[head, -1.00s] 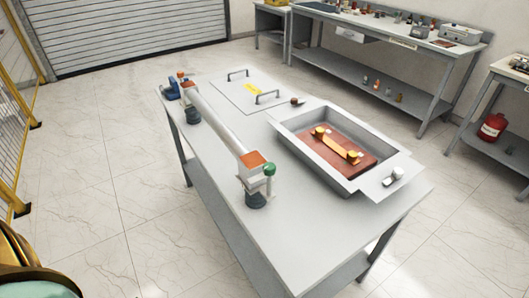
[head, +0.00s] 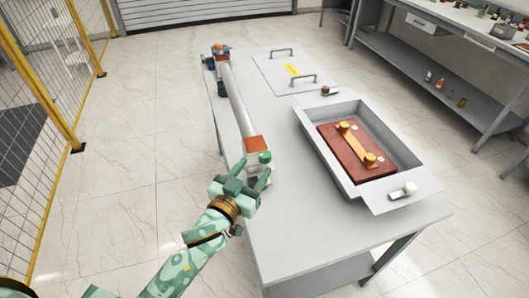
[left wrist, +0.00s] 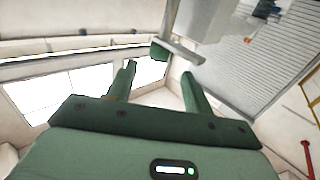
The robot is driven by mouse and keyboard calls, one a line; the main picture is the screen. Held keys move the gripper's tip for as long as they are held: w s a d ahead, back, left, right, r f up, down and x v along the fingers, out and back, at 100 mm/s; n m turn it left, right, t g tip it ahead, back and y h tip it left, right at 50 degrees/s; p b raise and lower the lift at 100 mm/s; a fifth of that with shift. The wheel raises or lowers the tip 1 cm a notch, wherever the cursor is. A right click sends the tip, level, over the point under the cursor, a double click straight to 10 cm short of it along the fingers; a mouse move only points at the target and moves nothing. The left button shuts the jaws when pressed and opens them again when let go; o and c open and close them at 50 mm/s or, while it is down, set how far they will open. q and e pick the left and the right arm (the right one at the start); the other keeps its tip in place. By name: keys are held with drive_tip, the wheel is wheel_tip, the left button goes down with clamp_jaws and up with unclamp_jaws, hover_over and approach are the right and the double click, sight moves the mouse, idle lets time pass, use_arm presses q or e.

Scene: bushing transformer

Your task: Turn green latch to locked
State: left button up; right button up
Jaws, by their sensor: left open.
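The green latch (head: 264,156) is a rounded green knob at the near end of a long white tube (head: 236,95) on the grey table. It also shows in the left wrist view as a dark green piece (left wrist: 158,50) at the end of a grey bar. My left gripper (head: 251,173) is open, with its fingers pointing toward the latch. In the left wrist view the latch appears just beyond and between the fingertips (left wrist: 159,72). I cannot tell whether a finger touches it. My right gripper is not in view.
An open grey tray (head: 345,189) with a red-brown block (head: 352,158) stands to the right on the table (head: 290,236). A small light knob (head: 408,189) sits at the tray's near corner. A panel with two handles lies at the back. A yellow fence (head: 52,95) stands at left.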

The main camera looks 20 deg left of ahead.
sight(262, 158)
use_arm(q)
drive_tip(key=w, duration=0.2)
drive_tip(key=w+d, duration=0.1)
drive_tip(key=w, duration=0.3)
drive_tip(key=shift+w+d, duration=0.25)
drive_tip(key=shift+w, duration=0.1)
drive_tip(key=c, duration=0.9)
